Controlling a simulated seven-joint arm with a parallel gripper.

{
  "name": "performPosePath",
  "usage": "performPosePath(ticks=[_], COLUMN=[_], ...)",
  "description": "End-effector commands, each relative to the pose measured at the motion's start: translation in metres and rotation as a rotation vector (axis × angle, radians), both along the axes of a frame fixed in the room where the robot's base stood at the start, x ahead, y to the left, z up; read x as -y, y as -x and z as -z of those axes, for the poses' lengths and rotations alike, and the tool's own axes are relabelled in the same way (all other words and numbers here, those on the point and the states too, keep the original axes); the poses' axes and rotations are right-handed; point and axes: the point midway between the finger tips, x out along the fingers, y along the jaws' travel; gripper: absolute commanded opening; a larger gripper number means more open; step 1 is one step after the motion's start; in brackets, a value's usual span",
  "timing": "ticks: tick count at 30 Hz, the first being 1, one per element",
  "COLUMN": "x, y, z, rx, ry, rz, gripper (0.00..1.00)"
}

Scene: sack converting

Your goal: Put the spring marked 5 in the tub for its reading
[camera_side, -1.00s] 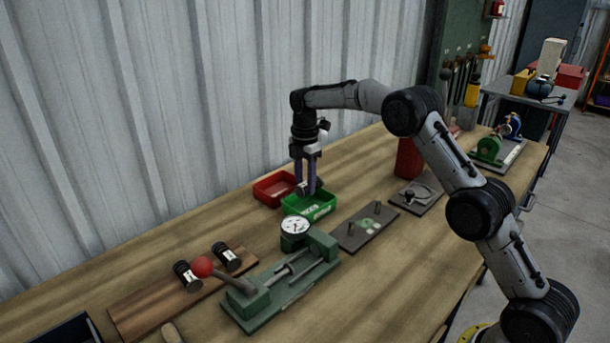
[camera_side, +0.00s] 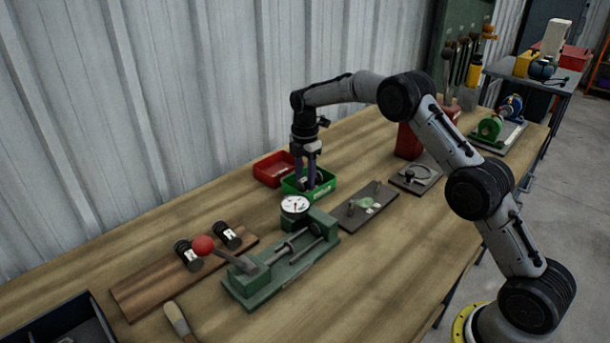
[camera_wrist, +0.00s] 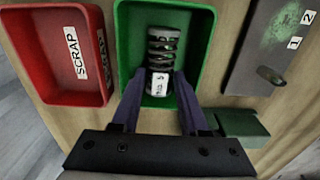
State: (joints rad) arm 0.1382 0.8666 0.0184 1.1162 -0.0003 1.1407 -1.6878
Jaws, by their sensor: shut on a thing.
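My gripper (camera_side: 309,183) points straight down into the green tub (camera_side: 328,186). In the wrist view its two purple fingers are closed on a dark coil spring (camera_wrist: 163,47). The spring carries a white tag (camera_wrist: 160,84) whose mark is small, perhaps a 5. The spring is inside the walls of the green tub (camera_wrist: 207,30); whether it touches the floor I cannot tell. In the side view the fingers and the tub wall mostly hide it. Two other dark springs with white tags, one (camera_side: 188,254) and another (camera_side: 227,236), lie on the wooden board (camera_side: 150,290).
A red tub marked SCRAP (camera_wrist: 62,85) stands left of the green one. In front are a dial gauge (camera_side: 294,206) and a green press with a red-knobbed lever (camera_side: 203,245). A grey plate (camera_side: 365,210) with posts lies to the right. The front right of the bench is clear.

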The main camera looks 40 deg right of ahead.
Motion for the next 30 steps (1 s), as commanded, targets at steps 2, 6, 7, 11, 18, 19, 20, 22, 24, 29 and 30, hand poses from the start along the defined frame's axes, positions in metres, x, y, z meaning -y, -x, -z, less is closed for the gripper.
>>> performPosePath(ticks=[2,6,7,11,18,19,20,22,24,29,30], x=[0.0,0.0,0.0,0.0,0.0,0.0,0.0,0.0,0.0,0.0,0.0], y=[0.0,0.0,0.0,0.0,0.0,0.0,0.0,0.0,-0.001,-0.002,-0.001], z=[0.0,0.0,0.0,0.0,0.0,0.0,-0.001,-0.004,-0.01,-0.038,-0.047], rx=[0.001,0.001,0.001,0.001,0.0,0.0,0.0,0.002,0.004,0.006,0.006], ry=[0.0,0.0,0.0,0.0,0.0,0.0,0.0,0.0,0.0,0.001,0.001], rz=[0.0,0.0,0.0,0.0,0.0,0.0,0.0,0.0,0.0,0.0,0.0], gripper=[0.0,0.49,0.55,0.78,0.79,0.79,0.79,0.79,0.79,0.79,0.79])
